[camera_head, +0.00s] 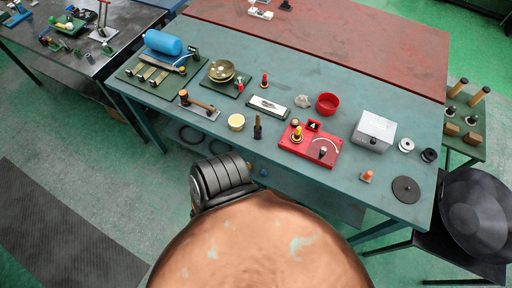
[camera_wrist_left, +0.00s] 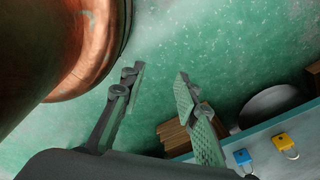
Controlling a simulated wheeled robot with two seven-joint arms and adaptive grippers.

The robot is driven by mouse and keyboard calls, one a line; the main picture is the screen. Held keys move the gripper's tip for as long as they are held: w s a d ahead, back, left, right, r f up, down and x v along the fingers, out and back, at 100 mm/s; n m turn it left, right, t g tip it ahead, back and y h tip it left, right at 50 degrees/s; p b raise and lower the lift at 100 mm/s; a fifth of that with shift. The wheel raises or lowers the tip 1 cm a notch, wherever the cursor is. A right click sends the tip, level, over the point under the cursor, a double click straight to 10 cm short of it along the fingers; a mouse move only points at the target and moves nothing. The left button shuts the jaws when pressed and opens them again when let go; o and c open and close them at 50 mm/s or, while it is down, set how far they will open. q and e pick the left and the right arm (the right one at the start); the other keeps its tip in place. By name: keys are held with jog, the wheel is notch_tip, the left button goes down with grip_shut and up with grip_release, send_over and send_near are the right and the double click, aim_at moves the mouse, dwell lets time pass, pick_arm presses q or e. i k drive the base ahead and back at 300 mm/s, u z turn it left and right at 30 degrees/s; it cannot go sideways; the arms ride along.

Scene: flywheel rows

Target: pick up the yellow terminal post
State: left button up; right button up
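The yellow terminal post (camera_head: 297,133) appears to stand upright on the left part of a red instrument board (camera_head: 325,154) on the teal table, in the head view. The board also carries a dial and a small black-marked block. My left gripper (camera_wrist_left: 157,82) is open and empty in the left wrist view, its two fingers apart over green floor. In the head view its fingers cannot be made out; a black part of my arm shows below the table's front edge, apart from the post. My right gripper is in neither view.
Around the board stand a red bowl (camera_head: 327,104), a silver box (camera_head: 373,131), a dark bottle-like item (camera_head: 257,127) and an orange-topped piece (camera_head: 367,176). The left wrist view shows a blue padlock (camera_wrist_left: 243,157) and a yellow padlock (camera_wrist_left: 284,142) on a teal surface.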

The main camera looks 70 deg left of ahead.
aim_at(297, 137)
jog(key=k, duration=0.65)
jog(key=u, duration=1.3)
jog(key=i, duration=0.4)
jog(key=u, duration=0.05)
